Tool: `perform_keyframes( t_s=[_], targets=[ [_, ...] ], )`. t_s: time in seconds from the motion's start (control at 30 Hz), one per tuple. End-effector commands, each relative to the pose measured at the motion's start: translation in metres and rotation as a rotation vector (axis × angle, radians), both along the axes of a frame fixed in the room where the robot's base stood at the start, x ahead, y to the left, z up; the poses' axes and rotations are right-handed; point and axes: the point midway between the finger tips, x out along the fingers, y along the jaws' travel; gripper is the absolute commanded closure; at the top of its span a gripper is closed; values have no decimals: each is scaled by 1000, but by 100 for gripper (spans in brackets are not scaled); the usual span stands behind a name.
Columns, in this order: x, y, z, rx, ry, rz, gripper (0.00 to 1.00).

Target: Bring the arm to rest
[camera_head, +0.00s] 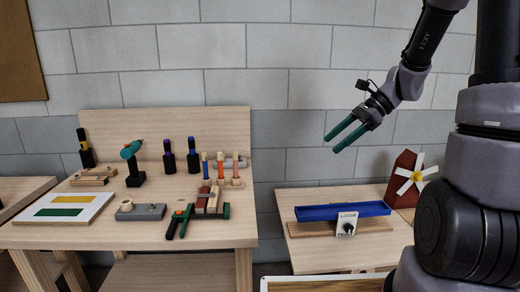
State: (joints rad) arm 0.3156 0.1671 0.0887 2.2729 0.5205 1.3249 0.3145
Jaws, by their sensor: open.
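My gripper (345,138) is at the upper right, with two green fingers that stand apart and hold nothing. It points down and left.
A wooden workbench (120,236) on the left carries a drill (133,160), bottles, clamps, and a white board with yellow and green patches (64,211). A lower table (325,255) holds a blue tray (343,211), a LOOSE/TIGHT dial (346,225) and a red windmill (402,180).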

Motion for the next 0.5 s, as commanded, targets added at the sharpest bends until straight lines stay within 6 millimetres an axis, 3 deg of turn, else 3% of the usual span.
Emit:
perform_keyframes(
  t_s=[0.1, 0.5],
  targets=[
    [-26, 1, 27, -149, -181, 144, 18],
    [-102, -18, 101, -634, -763, 583, 18]
  ],
)
